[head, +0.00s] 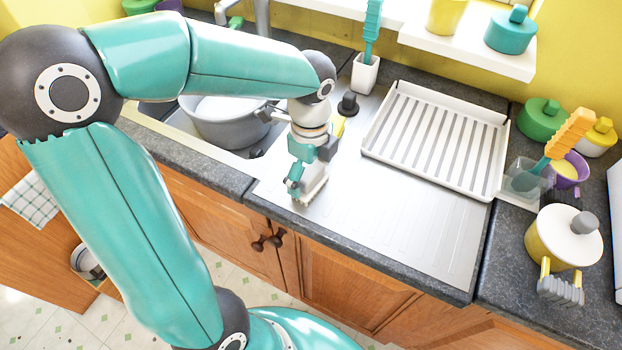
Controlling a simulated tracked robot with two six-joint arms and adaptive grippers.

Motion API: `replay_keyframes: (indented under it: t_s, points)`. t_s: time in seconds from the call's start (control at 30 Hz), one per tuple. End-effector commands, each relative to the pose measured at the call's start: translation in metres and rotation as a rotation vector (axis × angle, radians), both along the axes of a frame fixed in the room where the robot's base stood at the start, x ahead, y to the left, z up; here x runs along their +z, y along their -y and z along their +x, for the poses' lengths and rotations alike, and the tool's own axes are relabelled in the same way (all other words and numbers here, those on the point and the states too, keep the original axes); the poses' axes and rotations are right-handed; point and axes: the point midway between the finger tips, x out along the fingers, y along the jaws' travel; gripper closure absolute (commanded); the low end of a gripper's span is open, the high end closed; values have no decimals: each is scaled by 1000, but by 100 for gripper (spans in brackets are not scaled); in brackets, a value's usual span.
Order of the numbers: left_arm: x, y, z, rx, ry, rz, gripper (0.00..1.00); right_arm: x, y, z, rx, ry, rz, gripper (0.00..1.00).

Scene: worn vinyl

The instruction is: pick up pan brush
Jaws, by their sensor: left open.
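My left gripper (305,187) is open, low over the front left of the steel drainboard (400,225), beside the sink. A pale, block-like thing (317,188) shows at its fingers, and a yellow piece (340,127) shows just behind the gripper. The gripper hides much of this spot, so I cannot tell whether these are parts of the pan brush or whether the fingers touch them. A small dark knobbed thing (348,104) stands behind on the drainboard. A teal ridged handle (372,28) stands in a white holder (365,74) by the wall. My right gripper is not in view.
A grey pot (222,128) sits in the sink to the left. A white ribbed dish rack (435,137) fills the back right of the drainboard. A yellow pot (562,238) and an orange-handled utensil (568,135) stand at the right. The drainboard's front middle is clear.

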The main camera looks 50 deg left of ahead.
Motion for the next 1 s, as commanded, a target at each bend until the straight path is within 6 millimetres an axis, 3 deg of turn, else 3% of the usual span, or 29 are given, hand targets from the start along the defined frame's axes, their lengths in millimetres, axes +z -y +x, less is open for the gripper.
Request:
replay_keyframes:
  t_s: [0.13, 0.5, 0.83, 1.0]
  points:
    - [0, 0, 0, 0, 0, 0, 5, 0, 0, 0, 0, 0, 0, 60]
    - [0, 0, 0, 0, 0, 0, 67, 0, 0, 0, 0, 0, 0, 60]
    - [3, 0, 0, 0, 1, 1, 68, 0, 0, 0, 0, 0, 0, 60]
    - [13, 0, 1, 0, 2, 1, 68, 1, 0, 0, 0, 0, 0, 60]
